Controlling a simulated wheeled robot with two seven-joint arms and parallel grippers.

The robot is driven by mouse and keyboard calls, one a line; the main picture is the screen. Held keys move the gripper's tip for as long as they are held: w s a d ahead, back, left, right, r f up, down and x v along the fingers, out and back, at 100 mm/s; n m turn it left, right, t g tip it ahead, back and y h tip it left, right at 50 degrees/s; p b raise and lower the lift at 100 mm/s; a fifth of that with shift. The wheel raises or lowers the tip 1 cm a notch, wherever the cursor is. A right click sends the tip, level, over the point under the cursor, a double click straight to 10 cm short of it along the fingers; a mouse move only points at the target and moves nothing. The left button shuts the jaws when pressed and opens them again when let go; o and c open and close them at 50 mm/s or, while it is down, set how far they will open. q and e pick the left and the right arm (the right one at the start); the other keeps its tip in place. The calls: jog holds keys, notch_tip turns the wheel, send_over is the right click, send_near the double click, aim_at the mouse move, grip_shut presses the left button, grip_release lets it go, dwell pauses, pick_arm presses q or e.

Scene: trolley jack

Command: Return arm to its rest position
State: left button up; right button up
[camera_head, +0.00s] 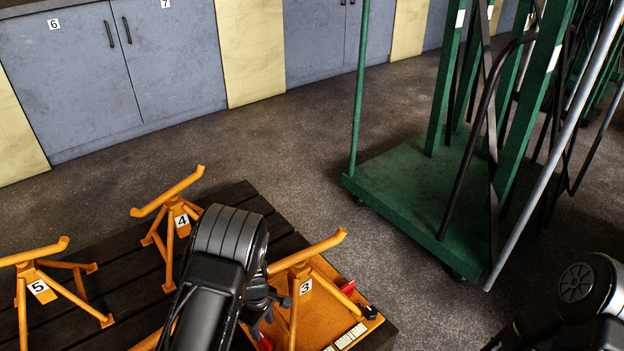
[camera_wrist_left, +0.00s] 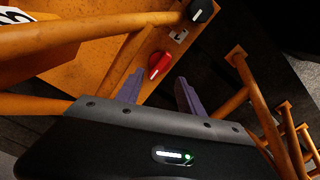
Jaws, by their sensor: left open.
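My left gripper (camera_head: 258,326) reaches down beside the orange stand numbered 3 (camera_head: 303,270), largely hidden by my own arm. In the left wrist view my left gripper (camera_wrist_left: 160,95) has its two purple fingers apart, with nothing seen between them. An orange panel (camera_head: 330,315) by stand 3 carries a red knob (camera_head: 348,287) and a black knob (camera_head: 369,312). In the left wrist view a red knob (camera_wrist_left: 159,66) sits just beyond the fingers, and a black knob (camera_wrist_left: 201,11) lies further up. My right gripper is out of view; only part of my right arm shows.
Orange stands numbered 4 (camera_head: 180,218) and 5 (camera_head: 42,287) stand on the dark slatted platform (camera_head: 110,255). A green trolley (camera_head: 395,195) with upright posts and leaning pipes stands at the right. Grey cabinets (camera_head: 70,80) line the back. Open floor (camera_head: 250,145) lies between.

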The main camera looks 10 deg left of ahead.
pick_arm(q)
jog(key=s+d+f+m+h, duration=0.1)
jog(key=s+d+f+m, duration=0.15)
jog(key=s, duration=0.45)
jog(key=s+d+f+m, duration=0.1)
jog(key=s+d+m, duration=0.3)
jog(key=s, duration=0.3)
jog(key=s+d+r+m+t+h, duration=0.1)
jog(key=s+d+r+m+h, duration=0.3)
jog(key=s+d, duration=0.35)
jog(key=s+d+r+m+p, duration=0.1)
jog(key=d+r+m+p, duration=0.1)
jog(key=r+p, duration=2.6)
jog(key=shift+s+d+r+y+p, duration=0.15)
jog(key=shift+d+r+y+p, duration=0.25)
jog(key=shift+d, duration=0.15)
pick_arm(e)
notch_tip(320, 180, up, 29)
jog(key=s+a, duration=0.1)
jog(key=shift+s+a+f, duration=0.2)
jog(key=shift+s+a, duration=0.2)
pick_arm(q)
jog(key=shift+a, duration=0.1)
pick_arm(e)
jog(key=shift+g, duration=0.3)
